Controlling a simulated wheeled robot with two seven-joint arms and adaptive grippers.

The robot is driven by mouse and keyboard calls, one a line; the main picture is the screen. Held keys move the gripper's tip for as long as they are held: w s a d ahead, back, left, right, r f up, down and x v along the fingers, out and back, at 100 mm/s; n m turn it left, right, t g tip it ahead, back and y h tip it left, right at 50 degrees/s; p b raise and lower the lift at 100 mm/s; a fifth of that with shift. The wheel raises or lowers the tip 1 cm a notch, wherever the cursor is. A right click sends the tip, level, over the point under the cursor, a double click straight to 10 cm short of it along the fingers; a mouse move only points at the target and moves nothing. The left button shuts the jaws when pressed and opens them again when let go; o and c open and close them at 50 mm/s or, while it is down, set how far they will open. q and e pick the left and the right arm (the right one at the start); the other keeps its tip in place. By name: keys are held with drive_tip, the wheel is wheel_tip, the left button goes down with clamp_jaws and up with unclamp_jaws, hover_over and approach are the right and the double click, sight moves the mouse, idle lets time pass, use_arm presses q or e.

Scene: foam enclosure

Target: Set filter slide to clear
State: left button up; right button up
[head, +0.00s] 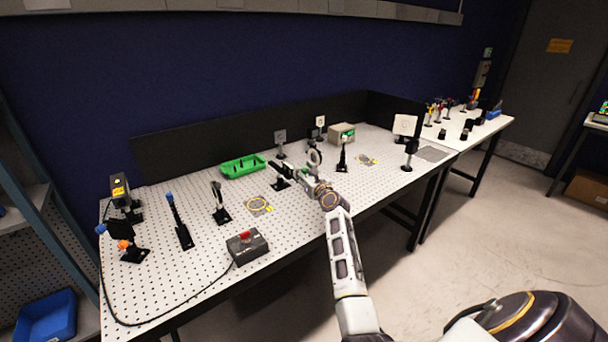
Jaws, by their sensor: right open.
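My right arm reaches up from the bottom right over the perforated white optical table (178,279). My right gripper (283,173) is open at mid-table, with its fingers pointing left. It is close to a small black mount (281,184), and I cannot tell whether they touch. A round grey ring mount (314,157) stands just behind the wrist, partly hidden by it. The filter slide is too small to tell apart among these mounts, and its setting cannot be read. My left gripper is not in view.
A green tray (243,167) lies behind the gripper. Black post mounts (219,205) stand to the left. A grey box with a red switch (247,246) sits at the front edge. A black post (342,156) and a white screen (404,125) stand to the right.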

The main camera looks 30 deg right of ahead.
idle(0.3)
clamp_jaws()
drive_tip(key=shift+w, duration=0.15)
